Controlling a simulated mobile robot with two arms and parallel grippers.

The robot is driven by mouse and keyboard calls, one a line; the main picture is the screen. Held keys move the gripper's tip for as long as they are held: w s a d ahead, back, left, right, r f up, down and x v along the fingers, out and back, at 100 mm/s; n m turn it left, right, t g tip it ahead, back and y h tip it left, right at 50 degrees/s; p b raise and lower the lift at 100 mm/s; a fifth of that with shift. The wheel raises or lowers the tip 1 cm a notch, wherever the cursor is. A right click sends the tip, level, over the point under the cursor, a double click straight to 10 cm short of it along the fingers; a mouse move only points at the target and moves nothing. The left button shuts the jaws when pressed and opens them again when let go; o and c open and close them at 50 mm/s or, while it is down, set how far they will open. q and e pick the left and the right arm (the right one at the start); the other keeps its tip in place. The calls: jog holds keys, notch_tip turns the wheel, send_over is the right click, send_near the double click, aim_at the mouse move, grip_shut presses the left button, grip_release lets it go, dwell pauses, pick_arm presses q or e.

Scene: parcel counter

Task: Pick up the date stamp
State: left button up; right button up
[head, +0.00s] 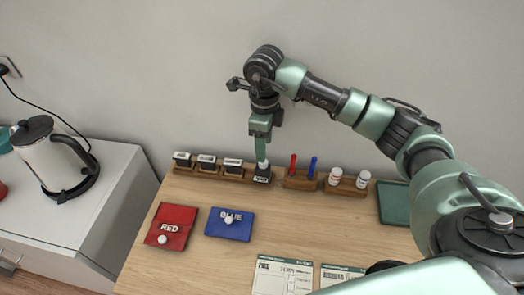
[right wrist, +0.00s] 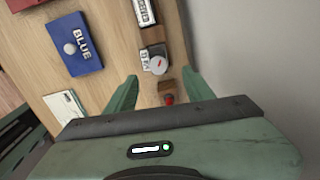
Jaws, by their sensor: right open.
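The date stamp (head: 262,175) is a small dark block with a white label and a pale round knob on top. It stands upright at the right end of the row of stamps at the back of the counter. In the right wrist view the stamp (right wrist: 145,59) shows its dial knob just ahead of the fingers. My right gripper (head: 262,150) points down right above it; it also shows in the right wrist view (right wrist: 160,92). Its fingers are apart with nothing held between them. Whether they reach beside the knob is hard to tell. My left gripper is not in view.
Several stamps stand in a wooden rack (head: 205,173) to the left. A pen holder (head: 301,182) with a red and a blue pen stands close on the right, then two white bottles (head: 335,176). Red (head: 171,226) and blue (head: 229,224) ink pads and printed forms (head: 283,275) lie in front.

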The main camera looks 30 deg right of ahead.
aim_at(262, 175)
jog(key=shift+w+d, duration=0.1)
jog(key=shift+w, duration=0.15)
jog(key=shift+w+f, duration=0.1)
jog(key=shift+f, duration=0.2)
jog(key=shift+s+f+p, duration=0.3)
jog(key=shift+f+p, duration=0.05)
jog(key=shift+f, duration=0.45)
jog(key=shift+s+a+f, duration=0.1)
jog(key=shift+a+f, duration=0.1)
jog(key=shift+f, duration=0.15)
notch_tip(262, 175, down, 4)
jog(key=shift+r+p, duration=0.1)
jog(key=shift+p, duration=0.8)
jog(key=shift+f, duration=0.45)
jog(key=c, duration=1)
grip_shut()
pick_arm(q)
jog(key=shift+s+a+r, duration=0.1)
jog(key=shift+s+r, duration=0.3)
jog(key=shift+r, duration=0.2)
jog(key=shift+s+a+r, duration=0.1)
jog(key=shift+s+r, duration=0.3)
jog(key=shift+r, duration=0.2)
